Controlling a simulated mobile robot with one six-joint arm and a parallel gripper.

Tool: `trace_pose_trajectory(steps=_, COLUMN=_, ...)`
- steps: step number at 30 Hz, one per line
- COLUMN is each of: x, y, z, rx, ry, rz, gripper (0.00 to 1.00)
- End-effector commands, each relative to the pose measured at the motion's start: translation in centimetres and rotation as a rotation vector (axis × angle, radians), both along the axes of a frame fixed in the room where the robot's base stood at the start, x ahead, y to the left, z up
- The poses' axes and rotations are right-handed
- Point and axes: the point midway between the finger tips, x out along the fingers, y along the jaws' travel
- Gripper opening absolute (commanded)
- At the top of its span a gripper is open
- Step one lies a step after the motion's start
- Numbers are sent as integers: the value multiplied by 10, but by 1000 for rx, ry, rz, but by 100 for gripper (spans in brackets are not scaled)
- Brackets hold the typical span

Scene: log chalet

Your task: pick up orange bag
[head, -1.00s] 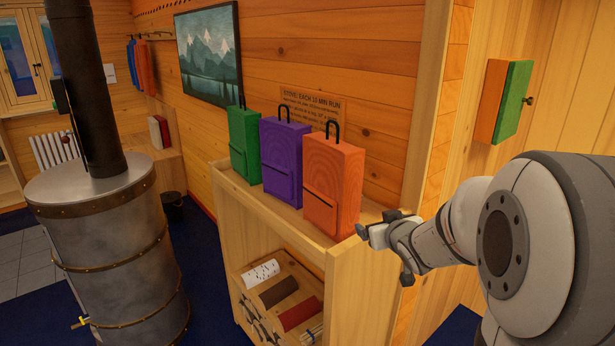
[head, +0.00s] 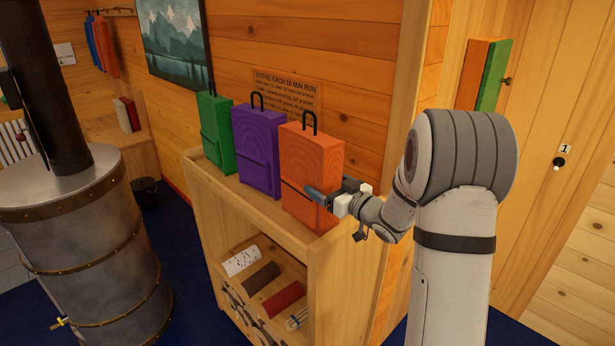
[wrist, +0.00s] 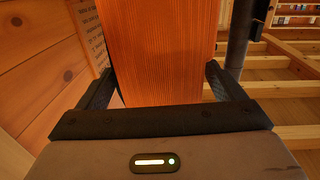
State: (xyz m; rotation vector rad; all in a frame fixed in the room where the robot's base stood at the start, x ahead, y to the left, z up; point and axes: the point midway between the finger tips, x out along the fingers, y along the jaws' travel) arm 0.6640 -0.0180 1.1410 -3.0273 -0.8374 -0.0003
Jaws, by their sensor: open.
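The orange bag (head: 312,163) stands upright at the right end of a row of bags on top of the wooden shelf unit, with a black loop handle on top. My gripper (head: 318,194) is at the bag's lower right side in the head view. In the wrist view, the orange bag (wrist: 158,55) fills the middle, and the open fingers of my gripper (wrist: 158,85) lie to its left and right. I cannot tell whether either finger touches the bag. Part of the bag's lower side is hidden behind the gripper in the head view.
A purple bag (head: 257,150) and a green bag (head: 217,133) stand left of the orange one. The shelf unit (head: 345,255) holds rolls below. A metal stove (head: 85,240) with a dark pipe stands at left. A wooden wall with a sign (head: 287,92) rises behind the bags.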

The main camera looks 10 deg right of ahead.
Motion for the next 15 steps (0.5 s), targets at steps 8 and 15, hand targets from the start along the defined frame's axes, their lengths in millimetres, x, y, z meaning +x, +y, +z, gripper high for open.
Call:
trace_pose_trajectory(steps=8, x=23, y=16, z=1, rx=-1, ry=1, rz=3, gripper=89)
trace_pose_trajectory(steps=15, x=22, y=16, z=0, rx=-1, ry=1, rz=3, gripper=84)
